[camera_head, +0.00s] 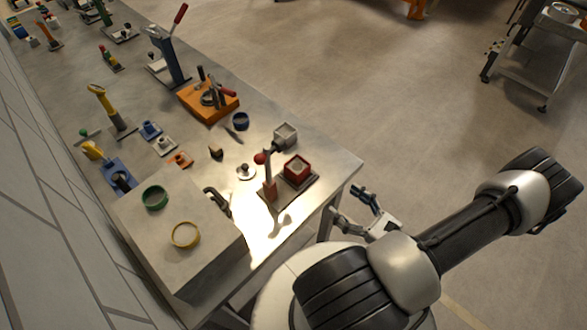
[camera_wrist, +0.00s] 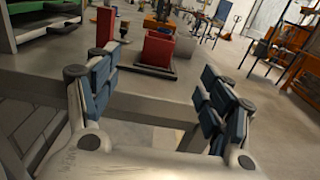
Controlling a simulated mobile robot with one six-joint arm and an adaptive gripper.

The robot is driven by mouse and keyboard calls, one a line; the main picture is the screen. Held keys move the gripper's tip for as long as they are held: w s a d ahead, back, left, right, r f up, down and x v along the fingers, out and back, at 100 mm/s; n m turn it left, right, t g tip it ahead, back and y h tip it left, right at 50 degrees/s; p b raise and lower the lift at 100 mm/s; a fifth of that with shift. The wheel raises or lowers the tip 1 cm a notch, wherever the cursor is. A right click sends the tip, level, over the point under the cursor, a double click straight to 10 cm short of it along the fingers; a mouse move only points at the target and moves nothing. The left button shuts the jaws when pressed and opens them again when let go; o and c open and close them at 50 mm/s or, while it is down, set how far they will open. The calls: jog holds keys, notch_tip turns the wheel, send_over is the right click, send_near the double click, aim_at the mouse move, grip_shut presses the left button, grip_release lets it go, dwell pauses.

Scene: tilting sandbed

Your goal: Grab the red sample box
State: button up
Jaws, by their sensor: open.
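The red sample box (camera_head: 297,170) is a small open-topped cube with a pale inside. It sits on a dark grey plate (camera_head: 284,201) near the right edge of the bench, beside a red-knobbed lever on a red post (camera_head: 269,189). In the wrist view the red box (camera_wrist: 158,49) shows ahead, between my fingers and beyond the bench edge. My gripper (camera_head: 346,202) is open and empty, off the bench's right edge and apart from the box. Its two blue-padded fingers frame the box in the wrist view (camera_wrist: 157,68).
A grey open box (camera_head: 285,136) stands just behind the red box. A raised grey block (camera_head: 205,262) with green (camera_head: 154,197) and yellow (camera_head: 185,235) rings is at the left. Several clamps and fixtures fill the far bench.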

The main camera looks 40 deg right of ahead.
aim_at(305, 171)
jog(key=w, duration=0.5)
jog(key=w+a+b, duration=0.1)
jog(key=w, duration=1.1)
jog(key=shift+a+f, duration=0.15)
jog(key=shift+f, duration=0.05)
jog(key=shift+c, duration=0.3)
jog(key=c, duration=1.4)
